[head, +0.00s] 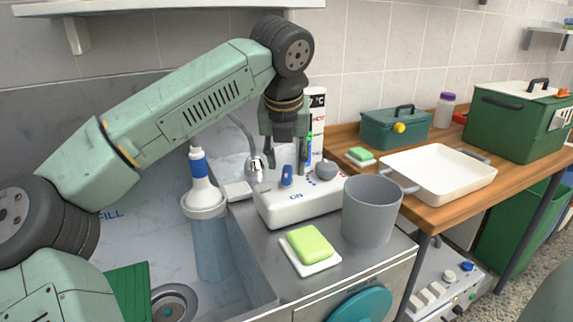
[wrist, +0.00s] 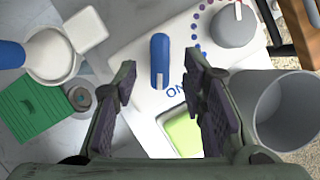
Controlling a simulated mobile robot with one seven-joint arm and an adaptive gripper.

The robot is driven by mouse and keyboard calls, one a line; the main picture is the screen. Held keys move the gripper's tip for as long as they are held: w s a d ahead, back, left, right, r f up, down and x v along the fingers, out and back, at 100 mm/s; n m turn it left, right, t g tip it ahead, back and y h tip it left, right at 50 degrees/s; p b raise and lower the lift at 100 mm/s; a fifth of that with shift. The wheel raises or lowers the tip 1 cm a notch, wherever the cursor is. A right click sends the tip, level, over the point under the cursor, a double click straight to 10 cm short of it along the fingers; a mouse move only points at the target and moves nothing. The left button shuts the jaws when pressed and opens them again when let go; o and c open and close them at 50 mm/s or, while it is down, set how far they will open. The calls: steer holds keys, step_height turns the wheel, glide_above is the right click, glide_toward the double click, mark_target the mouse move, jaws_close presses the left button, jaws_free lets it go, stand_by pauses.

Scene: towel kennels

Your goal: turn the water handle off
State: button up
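The water handle is a small blue lever (head: 287,176) on top of a white control box (head: 305,205) on the counter. In the wrist view the blue lever (wrist: 159,58) stands nearly vertical in the picture, with blue "ON" lettering just below its lower end. My gripper (head: 287,160) is open and points down right over the lever. In the wrist view the two dark fingers of my gripper (wrist: 160,80) are spread, one to each side of the lever's lower part. I see no contact with it. A chrome spout (head: 255,163) is behind the box.
A grey round knob (head: 326,169) sits on the same box, right of the lever. A grey bucket (head: 370,212) stands close on the right. A green sponge (head: 309,243) lies in front. A white-and-blue bottle (head: 202,190) stands left, by the sink.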

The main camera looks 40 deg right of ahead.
steer(key=shift+x, duration=1.45)
steer(key=shift+c, duration=0.3)
jaws_close()
